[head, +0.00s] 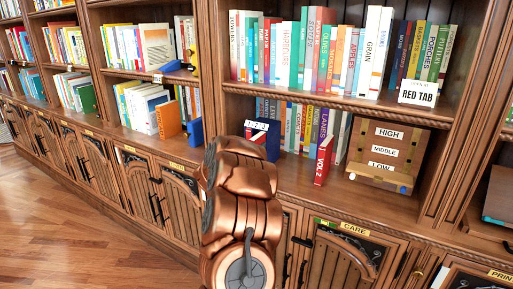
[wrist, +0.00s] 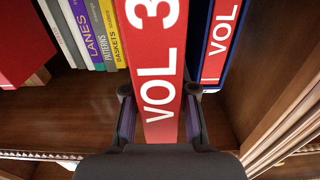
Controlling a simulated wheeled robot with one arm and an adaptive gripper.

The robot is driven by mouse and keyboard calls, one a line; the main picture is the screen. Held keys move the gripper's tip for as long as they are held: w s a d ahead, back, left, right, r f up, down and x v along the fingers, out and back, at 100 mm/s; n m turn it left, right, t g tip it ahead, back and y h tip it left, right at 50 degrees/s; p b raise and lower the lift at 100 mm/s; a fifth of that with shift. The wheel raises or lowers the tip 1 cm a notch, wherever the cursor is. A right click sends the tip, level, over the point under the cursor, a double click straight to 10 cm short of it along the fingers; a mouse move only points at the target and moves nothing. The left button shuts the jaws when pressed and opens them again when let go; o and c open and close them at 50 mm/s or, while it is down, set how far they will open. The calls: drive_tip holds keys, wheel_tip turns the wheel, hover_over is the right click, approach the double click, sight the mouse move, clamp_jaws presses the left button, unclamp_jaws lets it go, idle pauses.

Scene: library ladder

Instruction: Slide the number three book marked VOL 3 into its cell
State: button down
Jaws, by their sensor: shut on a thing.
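The red VOL 3 book (wrist: 158,60) fills the middle of the wrist view, its spine towards the camera. My gripper (wrist: 160,118) is shut on it, one finger on each side. In the head view my arm hides my gripper and this book. A blue case (head: 273,144) labelled 1, 2, 3 stands on the lower shelf just right of my arm, with red showing in it. In the wrist view a red book marked VOL (wrist: 219,45), its number cut off, stands against blue case walls right of the held book. The held book's far end is out of view.
A red VOL 2 book (head: 323,161) stands right of the case. Further right is a wooden HIGH, MIDDLE, LOW block (head: 387,153). A row of books (head: 343,137) stands behind. A shelf upright (wrist: 284,130) is at the right of the wrist view.

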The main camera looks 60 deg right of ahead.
drive_tip(key=shift+d+r, duration=0.1)
drive_tip(key=shift+d, duration=0.75)
drive_tip(key=c, duration=0.8)
unclamp_jaws()
drive_tip(key=shift+c, duration=0.2)
drive_tip(key=a, duration=1.2)
drive_tip(key=shift+s, duration=0.25)
